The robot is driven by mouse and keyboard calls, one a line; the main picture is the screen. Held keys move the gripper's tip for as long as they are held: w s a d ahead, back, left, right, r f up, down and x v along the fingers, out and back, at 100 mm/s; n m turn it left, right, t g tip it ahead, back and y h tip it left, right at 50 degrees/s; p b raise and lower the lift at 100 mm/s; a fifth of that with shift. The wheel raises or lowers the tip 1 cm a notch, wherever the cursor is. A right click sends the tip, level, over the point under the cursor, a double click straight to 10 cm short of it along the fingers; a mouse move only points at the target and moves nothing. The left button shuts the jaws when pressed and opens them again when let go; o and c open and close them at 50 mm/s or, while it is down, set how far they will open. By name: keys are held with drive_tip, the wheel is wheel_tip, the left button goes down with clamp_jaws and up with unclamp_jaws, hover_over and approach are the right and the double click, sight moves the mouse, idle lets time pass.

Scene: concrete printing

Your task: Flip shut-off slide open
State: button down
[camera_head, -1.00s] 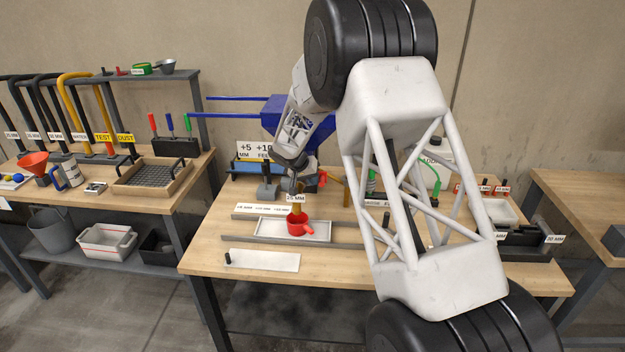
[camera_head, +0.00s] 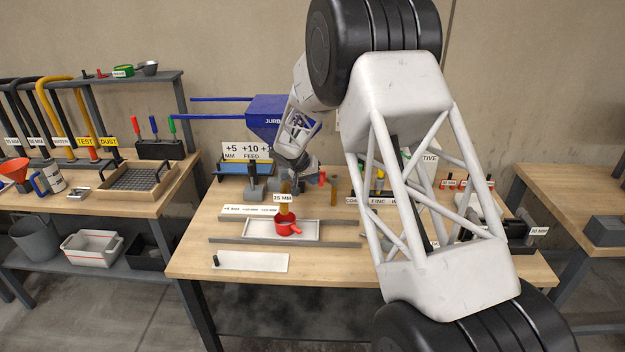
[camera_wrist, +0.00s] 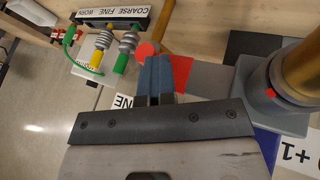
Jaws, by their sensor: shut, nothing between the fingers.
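My gripper (camera_wrist: 157,62) is shut and empty; its blue-grey fingertips show in the middle of the wrist view. A red flat part with a round red knob (camera_wrist: 147,50) sits right at the fingertips, partly hidden by them; this looks like the shut-off slide. I cannot tell whether the fingers touch it. A small red piece (camera_head: 322,178) also shows beside my wrist in the head view. The blue hopper (camera_head: 266,112) stands behind my wrist. A brass nozzle tube (camera_wrist: 300,72) in a grey collar is at the right of the wrist view.
A red cup (camera_head: 287,227) stands at a white tray (camera_head: 253,231) below the 25 MM label. Coloured-handled coiled parts (camera_wrist: 128,42) stand by the COARSE/FINE rack (camera_wrist: 113,18). A white plate (camera_head: 250,262) lies at the bench front.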

drive_tip(key=shift+d, duration=0.1)
drive_tip(key=v, duration=1)
idle(0.3)
drive_tip(key=s+d+r+g+y, duration=0.1)
drive_tip(key=s+d+r, duration=0.55)
drive_tip(key=s, duration=0.25)
drive_tip(key=s+d+r, duration=0.5)
drive_tip(key=s+d, duration=0.2)
drive_tip(key=s, duration=0.2)
drive_tip(key=s+d+r+g+y, duration=0.1)
drive_tip(key=s+d+r, duration=0.45)
drive_tip(key=s, duration=0.45)
drive_tip(key=s+d+y, duration=0.1)
drive_tip(key=s+d, duration=0.1)
drive_tip(key=s, duration=0.8)
drive_tip(key=s+d+f+y, duration=0.1)
drive_tip(key=s+d, duration=0.2)
drive_tip(key=s, duration=0.7)
drive_tip(key=s+d+f+y, duration=0.1)
drive_tip(key=s+d, duration=0.2)
drive_tip(key=s, duration=0.8)
drive_tip(key=shift+f+n, duration=0.25)
drive_tip(key=shift+n, duration=0.15)
